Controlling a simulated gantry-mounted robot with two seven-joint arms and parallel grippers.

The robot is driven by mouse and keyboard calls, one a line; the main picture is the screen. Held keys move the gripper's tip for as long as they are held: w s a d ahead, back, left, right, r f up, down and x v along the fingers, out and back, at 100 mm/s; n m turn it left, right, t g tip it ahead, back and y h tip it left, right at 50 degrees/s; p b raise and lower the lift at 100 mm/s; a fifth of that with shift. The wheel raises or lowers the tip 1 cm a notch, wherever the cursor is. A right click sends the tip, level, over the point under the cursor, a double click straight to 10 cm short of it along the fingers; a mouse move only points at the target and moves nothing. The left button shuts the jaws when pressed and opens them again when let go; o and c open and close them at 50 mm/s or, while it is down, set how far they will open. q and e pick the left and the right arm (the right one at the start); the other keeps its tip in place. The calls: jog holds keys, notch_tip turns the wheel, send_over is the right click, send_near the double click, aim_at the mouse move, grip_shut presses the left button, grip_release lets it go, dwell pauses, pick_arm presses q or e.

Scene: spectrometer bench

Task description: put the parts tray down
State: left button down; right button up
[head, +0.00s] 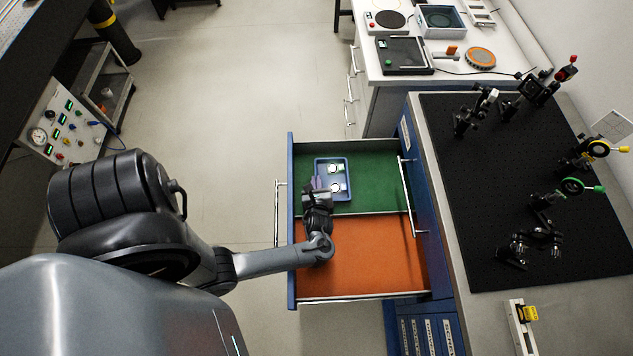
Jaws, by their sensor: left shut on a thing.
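The parts tray (347,193) is a small blue rectangular tray with a few small whitish round parts in it. It is over the green-lined compartment (375,165) of the open drawer, near that compartment's left side. I cannot tell whether the tray's underside touches the green lining. My right gripper is not in the view.
The drawer's orange-lined compartment (360,255) is empty, with a divider between it and the green one. Bare green lining lies right of the tray. The black optics breadboard (500,190) with several mounts stands on the bench at right. A white bench (450,75) with instruments is behind.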

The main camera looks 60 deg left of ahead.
pick_arm(q)
jog(key=c, duration=1.7)
grip_release()
jog(key=shift+f, duration=0.15)
jog(key=o, duration=0.4)
jog(key=shift+o, duration=0.2)
